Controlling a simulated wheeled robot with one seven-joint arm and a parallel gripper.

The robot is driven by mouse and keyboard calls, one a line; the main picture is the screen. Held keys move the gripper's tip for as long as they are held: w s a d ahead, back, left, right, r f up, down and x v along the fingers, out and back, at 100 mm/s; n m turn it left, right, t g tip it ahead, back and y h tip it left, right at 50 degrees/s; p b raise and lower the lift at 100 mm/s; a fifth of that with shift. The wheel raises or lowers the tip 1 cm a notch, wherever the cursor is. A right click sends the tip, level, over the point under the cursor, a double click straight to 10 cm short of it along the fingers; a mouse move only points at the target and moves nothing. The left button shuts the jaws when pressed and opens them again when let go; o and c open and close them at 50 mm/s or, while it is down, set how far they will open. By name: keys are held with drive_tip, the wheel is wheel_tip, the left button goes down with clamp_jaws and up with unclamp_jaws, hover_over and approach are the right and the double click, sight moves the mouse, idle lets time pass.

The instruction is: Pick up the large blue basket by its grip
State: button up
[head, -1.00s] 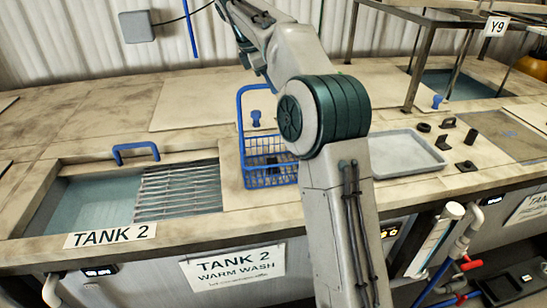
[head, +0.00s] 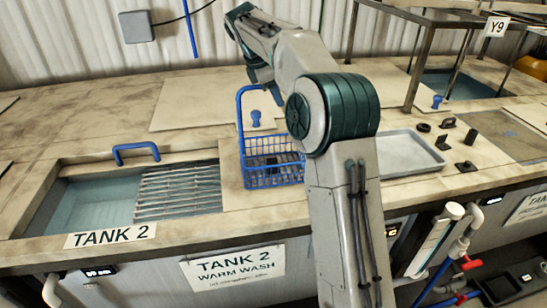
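The large blue basket (head: 262,172) is a wire-mesh basket standing on the counter just right of the Tank 2 opening. Its grip (head: 240,118) is a tall blue loop rising from the basket; the loop's right side is partly hidden behind my arm. A dark item shows inside the basket, too small to identify. My arm reaches over from the right, and its wrist end comes down just above and behind the top of the grip in the picture. My gripper's fingers are hidden by the arm, so I cannot tell whether they touch the grip.
Tank 2 (head: 45,213) lies open at left, with liquid, a metal grating (head: 178,190) and a blue handle (head: 136,152) at its far edge. A grey tray (head: 405,152) and several small dark parts lie right.

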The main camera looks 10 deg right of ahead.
idle(0.3)
drive_tip(key=shift+f, duration=0.1)
clamp_jaws()
idle(1.2)
